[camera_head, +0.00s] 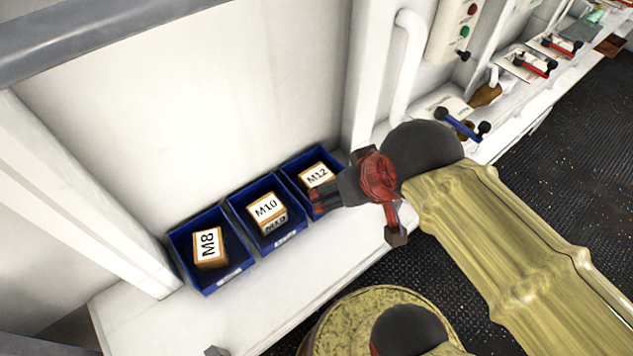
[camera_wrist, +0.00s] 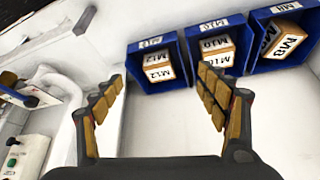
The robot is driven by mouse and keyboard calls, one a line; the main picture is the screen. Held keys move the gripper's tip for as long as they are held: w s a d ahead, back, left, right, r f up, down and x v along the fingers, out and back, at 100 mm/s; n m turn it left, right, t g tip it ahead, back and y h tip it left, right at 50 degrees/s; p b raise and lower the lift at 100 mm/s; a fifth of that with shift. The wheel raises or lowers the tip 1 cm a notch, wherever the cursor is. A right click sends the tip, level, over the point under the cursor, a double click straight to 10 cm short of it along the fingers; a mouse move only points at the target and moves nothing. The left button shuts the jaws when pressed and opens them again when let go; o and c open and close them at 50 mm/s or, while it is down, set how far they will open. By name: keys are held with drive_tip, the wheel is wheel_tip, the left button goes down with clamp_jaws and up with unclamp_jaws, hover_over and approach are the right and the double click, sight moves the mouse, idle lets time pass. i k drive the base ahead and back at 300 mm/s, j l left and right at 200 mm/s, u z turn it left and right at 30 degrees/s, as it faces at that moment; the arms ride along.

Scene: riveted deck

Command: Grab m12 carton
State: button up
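The M12 carton (camera_head: 316,175) is a small orange-brown box with a white label, sitting in the right-hand blue bin (camera_head: 292,164). It also shows in the wrist view (camera_wrist: 158,66), ahead of and between my two fingers. My gripper (camera_head: 318,201) is at the right side of that bin in the head view and hides part of it. In the wrist view my gripper (camera_wrist: 160,85) is open, its fingers wide apart with nothing between their pads. The carton lies beyond the fingertips.
The M10 carton (camera_head: 267,210) and M8 carton (camera_head: 208,246) sit in neighbouring blue bins on the white shelf (camera_head: 300,285). A wall stands behind the bins. A white pipe (camera_head: 402,70) and a blue-handled tool (camera_head: 458,124) are to the right.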

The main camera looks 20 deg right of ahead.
sight(318, 173)
drive_tip(key=u, duration=1.1)
drive_tip(key=k+j+u, duration=0.1)
drive_tip(key=k+u, duration=0.4)
drive_tip(key=k, duration=0.5)
